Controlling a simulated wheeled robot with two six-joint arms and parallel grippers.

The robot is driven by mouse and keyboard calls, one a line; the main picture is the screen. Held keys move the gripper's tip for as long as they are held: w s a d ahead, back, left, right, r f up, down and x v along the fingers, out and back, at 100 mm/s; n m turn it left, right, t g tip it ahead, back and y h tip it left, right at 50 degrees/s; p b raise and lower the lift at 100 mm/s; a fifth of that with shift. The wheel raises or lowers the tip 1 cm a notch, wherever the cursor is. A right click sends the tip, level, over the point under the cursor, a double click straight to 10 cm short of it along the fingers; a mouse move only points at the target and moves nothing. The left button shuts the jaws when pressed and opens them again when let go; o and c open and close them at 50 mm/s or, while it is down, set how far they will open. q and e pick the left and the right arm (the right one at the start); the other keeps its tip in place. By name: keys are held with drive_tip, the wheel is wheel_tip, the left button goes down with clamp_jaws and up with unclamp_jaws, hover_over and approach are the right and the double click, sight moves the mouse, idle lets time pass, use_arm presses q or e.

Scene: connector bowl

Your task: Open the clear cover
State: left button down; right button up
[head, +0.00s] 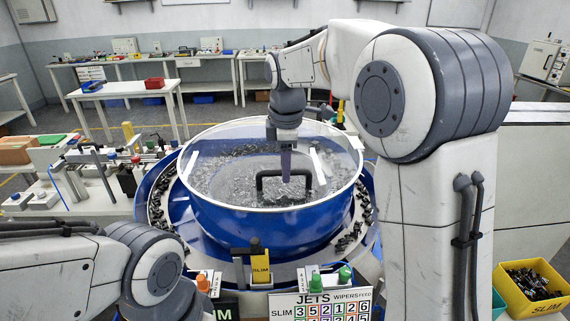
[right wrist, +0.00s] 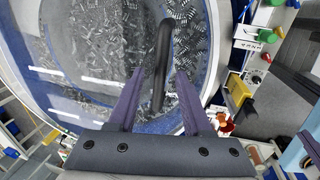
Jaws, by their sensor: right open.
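The clear cover (head: 225,165) lies over the blue bowl (head: 255,222), and it also shows in the right wrist view (right wrist: 75,75). A black handle (head: 262,185) stands on the cover towards the front. In the right wrist view the black handle (right wrist: 162,65) lies between the two purple fingers of my right gripper (right wrist: 160,100), which is open. In the head view my right gripper (head: 286,172) points down at the handle, partly hiding it. I cannot tell whether the fingers touch it. My left arm shows at the lower left, but its gripper is not in view.
Many small connectors (head: 230,170) lie in the bowl under the cover. A track with black parts (head: 352,236) rings the bowl. A yellow bin (head: 532,285) is at the right.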

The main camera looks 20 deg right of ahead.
drive_tip(key=shift+f, duration=0.1)
clamp_jaws()
idle(1.4)
